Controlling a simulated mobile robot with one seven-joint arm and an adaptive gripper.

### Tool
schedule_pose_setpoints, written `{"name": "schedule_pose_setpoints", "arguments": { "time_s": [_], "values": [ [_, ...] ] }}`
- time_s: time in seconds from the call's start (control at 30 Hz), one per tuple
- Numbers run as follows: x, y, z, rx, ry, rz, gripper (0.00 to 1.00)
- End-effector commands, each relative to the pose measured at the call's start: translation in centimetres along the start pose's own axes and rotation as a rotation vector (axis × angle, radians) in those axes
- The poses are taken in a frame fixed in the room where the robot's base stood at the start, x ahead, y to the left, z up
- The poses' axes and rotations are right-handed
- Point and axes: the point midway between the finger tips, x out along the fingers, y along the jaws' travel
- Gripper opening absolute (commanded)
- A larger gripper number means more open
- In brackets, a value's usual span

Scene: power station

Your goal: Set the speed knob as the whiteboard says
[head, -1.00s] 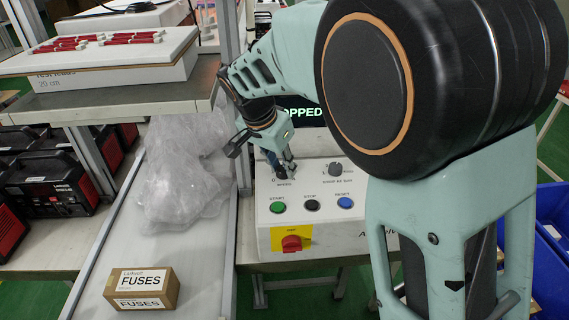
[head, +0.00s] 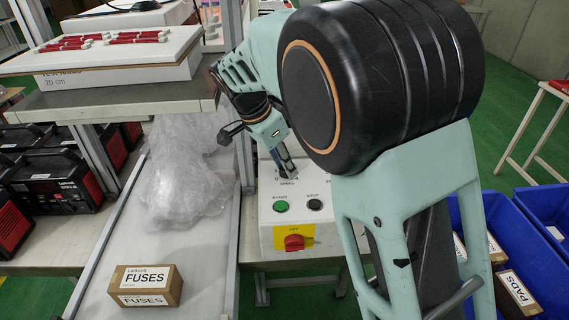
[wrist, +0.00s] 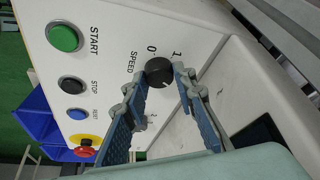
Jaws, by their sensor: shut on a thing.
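The speed knob (wrist: 158,72) is a round black dial on the white sloped control panel (wrist: 108,40). It shows in the wrist view beside the printed word SPEED, with the marks 0 and 1 near it. My gripper (wrist: 160,78) is shut on the knob, one blue-grey finger on each side. In the head view my gripper (head: 287,172) reaches down to the panel's upper left, and its fingers mostly hide the knob. I cannot clearly tell the knob's setting. The whiteboard is not in view.
Green START (wrist: 64,38), black STOP (wrist: 72,84) and blue (wrist: 75,114) buttons lie near the knob. A red-and-yellow switch (head: 295,241) is on the panel front. A FUSES box (head: 146,286) and plastic wrap (head: 185,185) lie left. Blue crates (head: 515,235) stand right.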

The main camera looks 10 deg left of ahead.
Motion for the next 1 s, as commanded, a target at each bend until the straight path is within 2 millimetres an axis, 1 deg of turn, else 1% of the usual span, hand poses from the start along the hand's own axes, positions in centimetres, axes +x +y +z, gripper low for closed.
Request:
{"name": "schedule_pose_setpoints", "arguments": {
  "time_s": [0.1, 0.13, 0.27, 0.3, 0.77, 0.87, 1.0],
  "values": [
    [-0.01, -0.01, 0.09, -0.001, -0.002, 0.000, 0.01],
    [-0.01, -0.01, 0.09, -0.001, -0.002, -0.001, 0.26],
    [0.00, -0.01, 0.08, -0.002, -0.001, -0.001, 0.40],
    [0.00, -0.01, 0.07, -0.002, -0.001, -0.001, 0.42],
    [0.01, 0.01, 0.03, -0.003, -0.001, -0.001, 0.42],
    [0.05, 0.06, 0.03, -0.022, -0.001, -0.009, 0.42],
    [0.05, 0.17, 0.01, -0.099, -0.002, -0.042, 0.42]
  ]
}}
